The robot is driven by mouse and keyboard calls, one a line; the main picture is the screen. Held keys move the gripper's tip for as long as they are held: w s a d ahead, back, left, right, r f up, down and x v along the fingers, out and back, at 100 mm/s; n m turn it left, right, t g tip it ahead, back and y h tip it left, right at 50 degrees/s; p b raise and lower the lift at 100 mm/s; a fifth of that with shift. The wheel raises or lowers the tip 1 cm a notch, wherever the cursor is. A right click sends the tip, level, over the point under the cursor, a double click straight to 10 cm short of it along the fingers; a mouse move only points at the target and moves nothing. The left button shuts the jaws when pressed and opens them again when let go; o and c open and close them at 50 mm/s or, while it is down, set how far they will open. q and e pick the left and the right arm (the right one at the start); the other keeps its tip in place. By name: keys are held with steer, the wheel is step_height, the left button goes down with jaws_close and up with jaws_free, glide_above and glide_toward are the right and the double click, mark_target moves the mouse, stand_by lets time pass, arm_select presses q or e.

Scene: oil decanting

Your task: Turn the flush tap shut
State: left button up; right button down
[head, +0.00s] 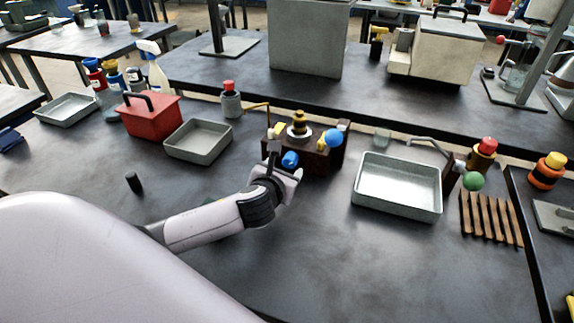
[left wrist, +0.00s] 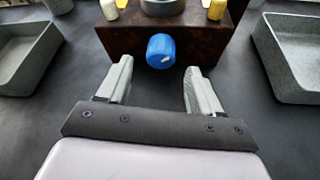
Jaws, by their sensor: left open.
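A dark brown block (head: 322,160) stands on the bench and carries a brass and white fitting (head: 299,127) on top. A blue knob (head: 290,159) sticks out of its front face. A blue ball (head: 335,138) sits at its right end. Which of these is the flush tap I cannot tell. My left gripper (head: 284,164) is at the block's front. In the left wrist view, my left gripper (left wrist: 158,72) is open and empty, its fingers either side of the line to the blue knob (left wrist: 161,50), which lies just ahead of the tips. My right gripper is not in view.
A grey tray (head: 199,157) stands left of the block and another metal tray (head: 398,213) stands right of it. A red box (head: 150,116) is farther left. A slatted wooden rack (head: 488,222) lies at right. The bench front is mostly clear.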

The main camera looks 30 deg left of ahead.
mark_target(288, 164)
arm_select(q)
steer(key=shift+x, duration=1.7)
steer(key=c, duration=1.1)
